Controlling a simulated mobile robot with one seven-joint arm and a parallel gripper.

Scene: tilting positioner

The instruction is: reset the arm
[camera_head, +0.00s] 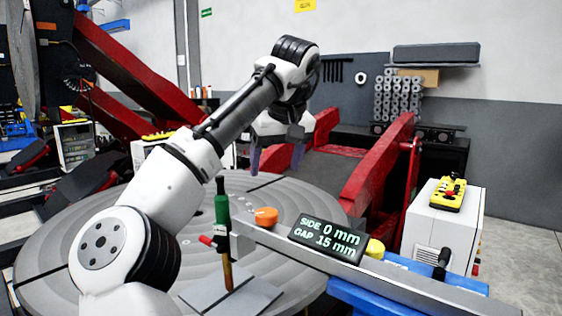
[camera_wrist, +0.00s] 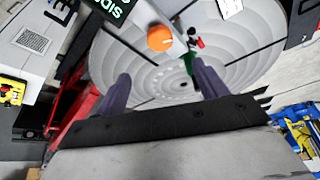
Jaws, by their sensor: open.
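My white arm reaches up from the lower left in the head view. My gripper (camera_head: 277,158) hangs high above the far side of the round grey turntable (camera_head: 60,238). Its two purple fingers are apart, with nothing between them. In the wrist view my gripper (camera_wrist: 161,88) is open over the turntable's ringed face (camera_wrist: 140,68). A green-handled torch-like tool (camera_head: 222,205) stands upright in a clamp at the bar's end, its tip near a grey plate (camera_head: 230,297). My gripper is apart from all of these.
A white cabinet (camera_head: 445,225) carries a yellow pendant (camera_head: 448,194) at right. Red machine arms (camera_head: 378,170) rise behind the turntable.

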